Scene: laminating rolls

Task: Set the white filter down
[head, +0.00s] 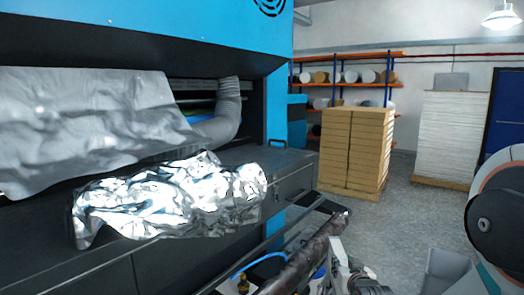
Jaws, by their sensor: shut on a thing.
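My gripper (338,262) is at the bottom of the view, right of centre, only partly in the picture.
A blue and black machine (215,32) fills the left. Crumpled silver foil (165,198) and a grey sheet (85,120) lie on its front. Stacked cardboard (352,150), a white stack (450,135) and shelves with rolls (348,77) stand behind. Grey floor (400,225) is open between.

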